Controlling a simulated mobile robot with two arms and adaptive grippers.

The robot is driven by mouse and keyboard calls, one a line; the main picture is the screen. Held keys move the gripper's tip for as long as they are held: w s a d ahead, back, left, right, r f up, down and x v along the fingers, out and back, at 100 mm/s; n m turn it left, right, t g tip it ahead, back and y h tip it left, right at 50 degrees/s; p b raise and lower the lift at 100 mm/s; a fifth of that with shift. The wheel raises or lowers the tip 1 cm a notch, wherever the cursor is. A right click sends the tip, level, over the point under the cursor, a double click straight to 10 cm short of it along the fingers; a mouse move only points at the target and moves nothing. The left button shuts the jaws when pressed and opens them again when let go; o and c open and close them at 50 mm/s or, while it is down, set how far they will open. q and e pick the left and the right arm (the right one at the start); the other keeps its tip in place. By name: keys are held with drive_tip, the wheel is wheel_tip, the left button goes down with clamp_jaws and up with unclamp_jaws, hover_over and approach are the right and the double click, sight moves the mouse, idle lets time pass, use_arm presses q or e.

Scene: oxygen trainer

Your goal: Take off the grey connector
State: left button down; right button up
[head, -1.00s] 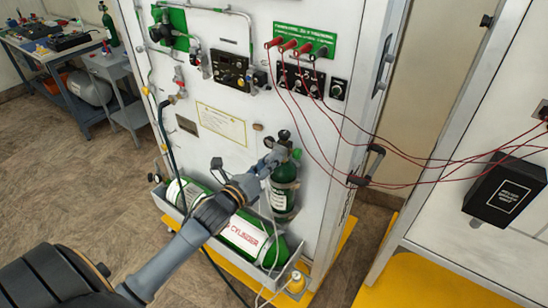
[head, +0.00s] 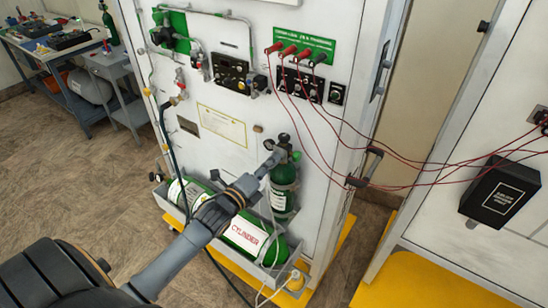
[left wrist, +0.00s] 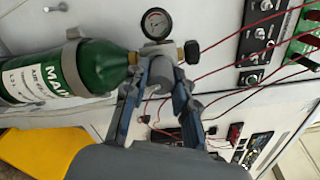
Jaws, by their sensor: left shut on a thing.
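A small green bottle (head: 283,190) stands upright against the white panel, with a gauge and valve on top. In the left wrist view the same bottle (left wrist: 95,68) lies sideways, with a round pressure gauge (left wrist: 156,23) and a dark knob (left wrist: 192,52) by its neck. My left gripper (head: 272,158) reaches the bottle's top from the left. In the left wrist view my left gripper (left wrist: 163,82) has its fingers on either side of the grey connector (left wrist: 162,68) at the valve and is shut on it. The fingers partly hide the connector. My right gripper is not in view.
A large green and white cylinder (head: 245,234) lies in a tray below. Red leads (head: 330,140) hang from the panel to the right. A dark hose (head: 168,140) hangs at the left. A black box (head: 499,194) is on the right panel. Floor at left is clear.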

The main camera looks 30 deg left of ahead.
use_arm(q)
drive_tip(key=shift+n, duration=0.4)
drive_tip(key=shift+r+n+p, duration=0.15)
drive_tip(key=shift+n+p, duration=0.4)
drive_tip(key=shift+n, duration=1.15)
drive_tip(key=shift+n+p, duration=0.45)
drive_tip(key=shift+n, duration=1.25)
